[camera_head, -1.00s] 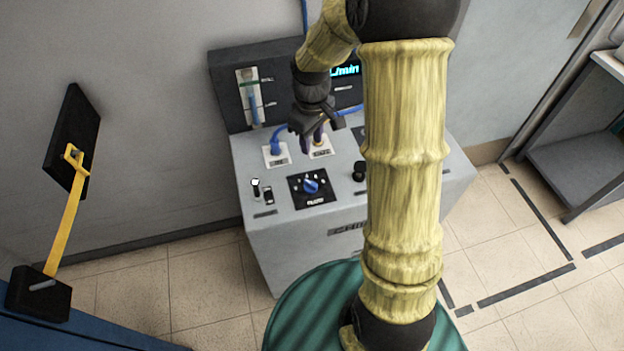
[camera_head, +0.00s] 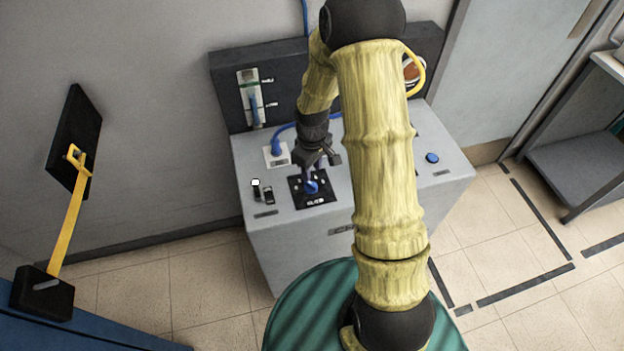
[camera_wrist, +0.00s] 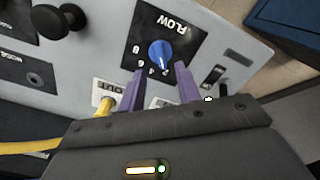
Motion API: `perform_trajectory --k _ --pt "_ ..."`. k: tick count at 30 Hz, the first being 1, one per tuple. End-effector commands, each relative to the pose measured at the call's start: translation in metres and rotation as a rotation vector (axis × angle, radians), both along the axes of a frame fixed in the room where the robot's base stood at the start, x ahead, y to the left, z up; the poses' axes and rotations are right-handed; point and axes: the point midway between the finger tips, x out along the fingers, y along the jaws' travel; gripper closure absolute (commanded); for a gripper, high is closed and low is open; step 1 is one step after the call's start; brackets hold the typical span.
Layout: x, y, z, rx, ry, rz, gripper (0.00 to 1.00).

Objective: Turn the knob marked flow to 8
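The blue flow knob (camera_head: 311,187) sits on a black square plate on the top of the grey machine. In the wrist view the knob (camera_wrist: 160,54) is inside a dial with white digits, and the word FLOW reads upside down. Its white mark points toward the lower digits, near the 2; the exact reading is hard to tell. The 8 is at the dial's left in that view. My gripper (camera_head: 313,168) is just above the knob. In the wrist view my gripper (camera_wrist: 161,68) is open, its two purple fingers apart on either side of the knob's near edge, with nothing held.
A blue hose plug (camera_head: 276,148) and a yellow hose plug (camera_wrist: 106,104) are close by. A black round knob (camera_wrist: 60,20) is beside the dial plate. A blue button (camera_head: 432,158) is at the machine's right.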

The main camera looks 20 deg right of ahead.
Motion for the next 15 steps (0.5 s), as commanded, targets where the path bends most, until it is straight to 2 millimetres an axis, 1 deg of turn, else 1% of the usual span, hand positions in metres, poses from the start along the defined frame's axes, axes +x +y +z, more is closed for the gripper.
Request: perform_trajectory --k 1,9,12,15 --pt "-0.002 0.0 -0.009 -0.001 0.006 0.001 0.66" --pt "-0.001 0.0 -0.048 -0.001 0.003 0.001 0.66" --pt "0.0 0.0 -0.057 0.0 0.002 0.002 0.66" --pt "0.0 0.0 -0.063 0.0 0.0 0.002 0.66"
